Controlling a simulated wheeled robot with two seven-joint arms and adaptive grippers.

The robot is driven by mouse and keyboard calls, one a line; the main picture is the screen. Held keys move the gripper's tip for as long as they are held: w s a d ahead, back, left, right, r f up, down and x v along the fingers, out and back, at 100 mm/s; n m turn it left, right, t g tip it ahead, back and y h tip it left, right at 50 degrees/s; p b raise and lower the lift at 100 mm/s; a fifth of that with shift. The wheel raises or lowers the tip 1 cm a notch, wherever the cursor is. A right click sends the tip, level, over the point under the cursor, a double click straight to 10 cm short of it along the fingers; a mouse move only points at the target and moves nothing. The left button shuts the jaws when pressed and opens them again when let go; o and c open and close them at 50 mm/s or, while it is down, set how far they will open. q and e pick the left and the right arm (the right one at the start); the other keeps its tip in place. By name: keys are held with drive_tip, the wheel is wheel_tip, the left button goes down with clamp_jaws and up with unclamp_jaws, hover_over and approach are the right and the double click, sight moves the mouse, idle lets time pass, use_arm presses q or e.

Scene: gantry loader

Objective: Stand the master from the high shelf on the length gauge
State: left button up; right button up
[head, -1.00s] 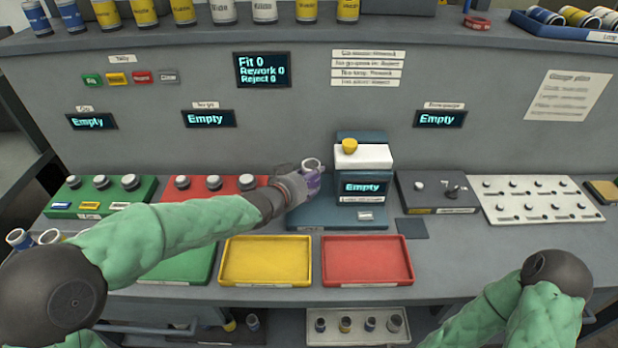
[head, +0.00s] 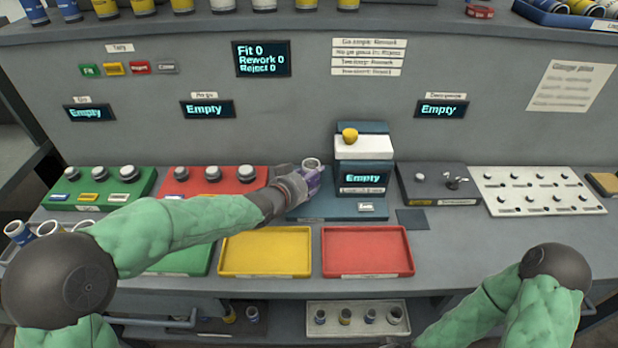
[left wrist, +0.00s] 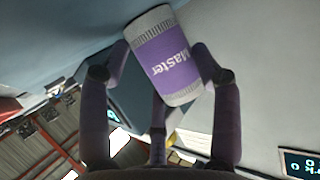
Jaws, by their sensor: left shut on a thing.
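The master (head: 311,178) is a short silver cylinder with a purple band. My left gripper (head: 297,185) is shut on it and holds it near the left part of the length gauge's blue base (head: 322,207). The head view does not clearly show whether it touches the base. In the left wrist view the master (left wrist: 167,62) sits between the fingers (left wrist: 160,80), its purple label reading "Master". The length gauge (head: 363,150) has a white block, a yellow knob and a display reading "Empty".
Green (head: 180,258), yellow (head: 266,252) and red (head: 367,250) trays lie along the front. A red gauge block (head: 215,188) stands left of the length gauge, a dark fixture (head: 437,186) right of it. Several cans line the high shelf (head: 400,22).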

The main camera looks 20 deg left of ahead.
idle(0.4)
use_arm(q)
drive_tip(key=o, duration=1.6)
drive_tip(key=shift+f, duration=0.1)
drive_tip(key=shift+f, duration=0.1)
drive_tip(key=shift+s, duration=0.15)
drive_tip(key=v, duration=1.2)
